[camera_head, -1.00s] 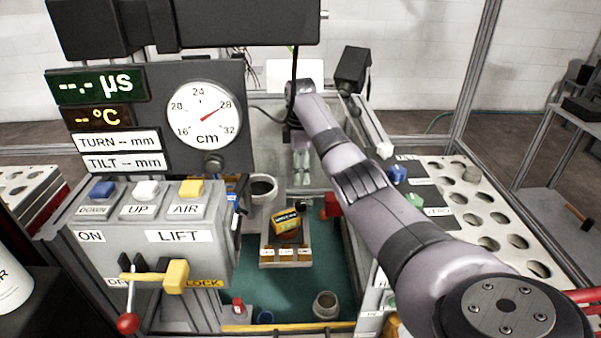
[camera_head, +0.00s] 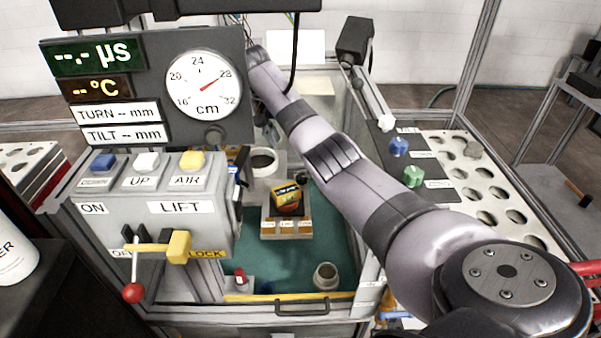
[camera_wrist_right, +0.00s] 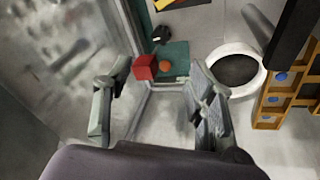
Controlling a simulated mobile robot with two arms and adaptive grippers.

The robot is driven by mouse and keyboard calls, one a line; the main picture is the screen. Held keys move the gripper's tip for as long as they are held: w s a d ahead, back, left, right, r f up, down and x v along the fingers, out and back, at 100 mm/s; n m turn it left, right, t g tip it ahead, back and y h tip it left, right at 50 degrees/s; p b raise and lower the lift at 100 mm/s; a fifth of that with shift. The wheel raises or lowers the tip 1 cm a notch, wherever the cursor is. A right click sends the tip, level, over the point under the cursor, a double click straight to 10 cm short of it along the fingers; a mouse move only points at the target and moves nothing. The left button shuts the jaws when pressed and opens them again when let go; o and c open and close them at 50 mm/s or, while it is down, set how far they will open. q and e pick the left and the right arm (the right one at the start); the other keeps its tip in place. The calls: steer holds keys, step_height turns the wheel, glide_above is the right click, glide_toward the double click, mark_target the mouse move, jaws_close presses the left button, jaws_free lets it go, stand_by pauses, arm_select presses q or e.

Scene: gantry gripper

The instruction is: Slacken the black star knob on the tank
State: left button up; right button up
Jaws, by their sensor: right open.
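A small black knob-like thing (camera_wrist_right: 161,35) shows in the right wrist view, beyond and above the fingertips near the tank's edge; its star shape is too small to be sure of. My right gripper (camera_wrist_right: 155,98) is open, with its two grey fingers apart and nothing between them. A red block (camera_wrist_right: 144,67) shows just past the gap between the fingers. In the head view my right arm reaches across the tank (camera_head: 335,250) to its back, beside the display panel; the gripper there is mostly hidden. My left gripper is not in view.
A white round cup (camera_wrist_right: 234,71) stands close to the right finger; it also shows in the head view (camera_head: 262,163). A yellow rack (camera_wrist_right: 287,75) is at the right. The lift control box (camera_head: 150,225) and gauge panel (camera_head: 150,85) stand left of the tank.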

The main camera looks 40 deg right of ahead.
steer(key=a+r+m+h, duration=0.1)
steer(key=a+m, duration=0.1)
steer(key=m, duration=0.6)
steer(key=p, duration=0.1)
glide_toward(302, 176)
steer(key=x, duration=0.7)
steer(key=shift+f, duration=0.15)
steer(key=shift+s+d+f, duration=0.15)
steer(key=shift+d+f, duration=0.1)
steer(key=shift+f, duration=0.4)
steer(key=c, duration=1.1)
